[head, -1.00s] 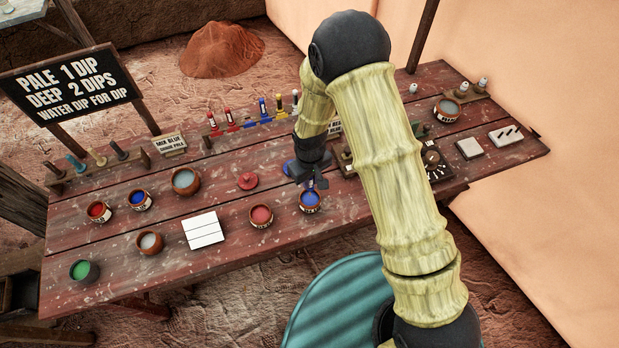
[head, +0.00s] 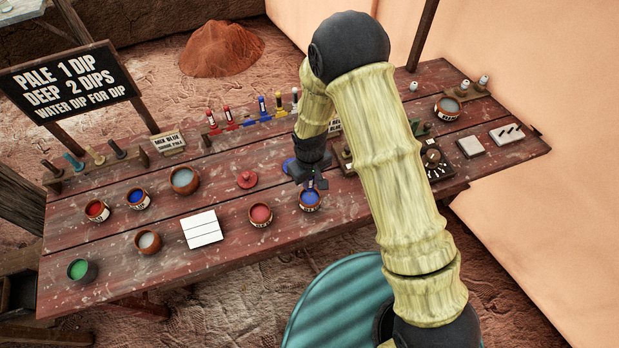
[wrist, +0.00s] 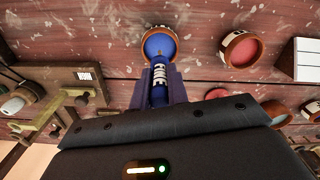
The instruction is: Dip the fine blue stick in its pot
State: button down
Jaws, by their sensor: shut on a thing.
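My gripper (head: 312,184) is shut on the fine blue stick (wrist: 159,74), a blue stick with a white marked band. In the wrist view the stick sits between the two dark fingers and points toward a pot of blue paint (wrist: 159,44). That pot also shows in the head view (head: 310,201), just below my fingers. The stick's far end overlaps the pot's near rim in the wrist view. I cannot tell whether its tip touches the paint.
A pink-red pot (head: 260,214) and a white sheet (head: 203,230) lie left of the blue pot. A rack of coloured sticks (head: 247,121) stands behind. A dial box (head: 434,160) is to the right.

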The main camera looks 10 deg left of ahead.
jog(key=shift+w+f+b, duration=0.15)
jog(key=shift+f+b, duration=0.35)
jog(key=shift+f, duration=0.25)
jog(key=shift+s+a+f+b, duration=0.1)
jog(key=shift+s+f+b, duration=0.1)
jog(key=shift+f+b, duration=0.15)
jog(key=shift+f, duration=0.1)
jog(key=shift+w, duration=0.1)
dwell(0.8)
jog(key=shift+r+p, duration=2.25)
jog(key=shift+r, duration=1.3)
jog(key=shift+f, duration=0.1)
